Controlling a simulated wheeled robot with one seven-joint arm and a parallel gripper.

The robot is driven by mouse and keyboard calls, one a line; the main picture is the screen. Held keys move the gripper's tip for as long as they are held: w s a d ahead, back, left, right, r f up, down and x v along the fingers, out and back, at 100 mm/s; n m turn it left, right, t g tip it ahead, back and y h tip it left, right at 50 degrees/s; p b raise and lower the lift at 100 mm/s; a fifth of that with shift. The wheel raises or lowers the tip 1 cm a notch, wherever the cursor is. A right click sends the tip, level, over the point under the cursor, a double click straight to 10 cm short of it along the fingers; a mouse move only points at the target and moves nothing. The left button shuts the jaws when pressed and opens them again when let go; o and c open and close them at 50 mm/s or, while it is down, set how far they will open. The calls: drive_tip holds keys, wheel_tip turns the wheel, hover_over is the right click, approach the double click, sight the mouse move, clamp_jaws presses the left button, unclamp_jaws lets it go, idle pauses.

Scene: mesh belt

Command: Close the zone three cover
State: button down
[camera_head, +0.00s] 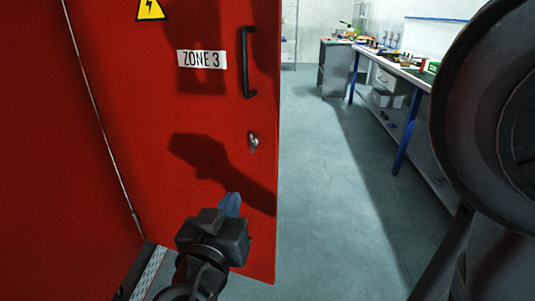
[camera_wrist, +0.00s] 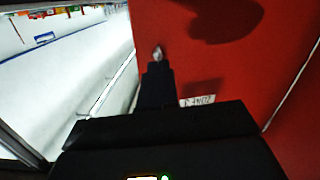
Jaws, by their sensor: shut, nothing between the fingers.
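The zone three cover (camera_head: 120,70) is a red hinged panel. It stands at an angle to the red panel at left, with its free right edge against open floor. It carries a white "ZONE 3" label (camera_head: 202,59), a black bar handle (camera_head: 246,62) and a small metal lock (camera_head: 253,141). My gripper (camera_head: 231,204) is shut and empty, its blue fingertips in front of the cover's lower part, below the lock. I cannot tell whether they touch it.
Another red panel (camera_head: 45,150) adjoins the cover at left. A workbench (camera_head: 405,70) with blue legs and clutter stands at right, and a grey cabinet (camera_head: 335,65) behind. The floor (camera_head: 325,190) between is clear.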

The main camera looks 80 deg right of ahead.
wheel_tip(320, 180, up, 3)
drive_tip(key=s+m+g, duration=0.1)
drive_tip(key=m+g, duration=0.2)
drive_tip(key=p, duration=0.3)
approach(272, 144)
drive_tip(key=shift+m, duration=0.4)
drive_tip(key=d, duration=0.2)
drive_tip(key=s+d, duration=0.1)
drive_tip(key=d, duration=0.2)
drive_tip(key=shift+d+f, duration=0.15)
drive_tip(key=shift+d, duration=0.05)
drive_tip(key=shift+s+d+f, duration=0.1)
drive_tip(key=shift+s+d, duration=0.05)
drive_tip(key=shift+d, duration=0.5)
drive_tip(key=shift+d+h, duration=0.15)
drive_tip(key=shift+h, duration=0.15)
